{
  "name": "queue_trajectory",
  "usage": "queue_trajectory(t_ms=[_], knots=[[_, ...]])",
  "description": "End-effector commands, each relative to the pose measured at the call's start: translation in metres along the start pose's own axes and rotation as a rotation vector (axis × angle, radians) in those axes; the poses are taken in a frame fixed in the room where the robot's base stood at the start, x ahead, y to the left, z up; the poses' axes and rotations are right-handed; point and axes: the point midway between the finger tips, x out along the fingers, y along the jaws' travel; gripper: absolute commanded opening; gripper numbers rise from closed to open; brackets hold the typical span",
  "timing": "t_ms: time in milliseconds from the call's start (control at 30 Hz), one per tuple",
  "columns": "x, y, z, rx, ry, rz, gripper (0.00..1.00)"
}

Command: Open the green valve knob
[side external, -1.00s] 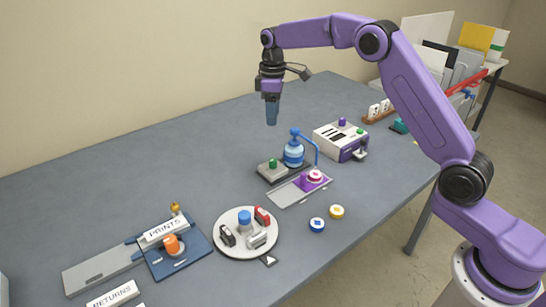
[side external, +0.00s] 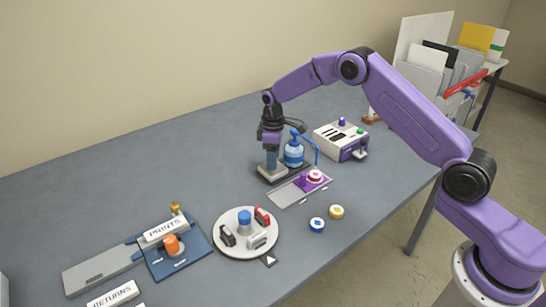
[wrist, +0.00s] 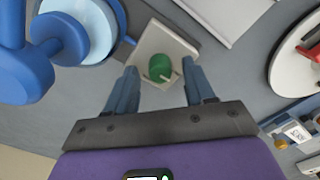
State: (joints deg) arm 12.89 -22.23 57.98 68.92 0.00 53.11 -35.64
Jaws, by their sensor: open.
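In the wrist view the knob lies between and a little beyond the tips of my open gripper (wrist: 160,75). In the side view my gripper (side external: 271,172) points down over the block and hides the knob. I cannot tell whether the fingers touch the block.
A grey plate (side external: 290,197) with a purple square and a red-and-white button lies in front. A white and purple box (side external: 341,140) stands to the right. A round white turntable (side external: 240,250) with small items is nearer. The table behind and left of my gripper is clear.

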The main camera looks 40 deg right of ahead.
Motion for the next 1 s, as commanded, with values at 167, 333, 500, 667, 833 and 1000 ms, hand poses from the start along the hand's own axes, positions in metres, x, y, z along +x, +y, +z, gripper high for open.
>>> queue_trajectory(t_ms=[167, 333, 500, 667, 833, 1000], knots=[[0.0024, 0.0, -0.0002, 0.0, 0.001, 0.0, 0.54], [0.0022, 0.0, -0.0001, 0.0, 0.0, 0.0, 0.44], [0.0021, 0.0, -0.0001, 0.0, 0.0, 0.0, 0.0], [0.002, 0.0, -0.0001, 0.004, 0.0, 0.0, 0.0], [0.002, -0.0001, -0.0001, 0.039, 0.0, 0.0, 0.0], [0.002, -0.0001, 0.0, 0.125, 0.0, 0.0, 0.0]])
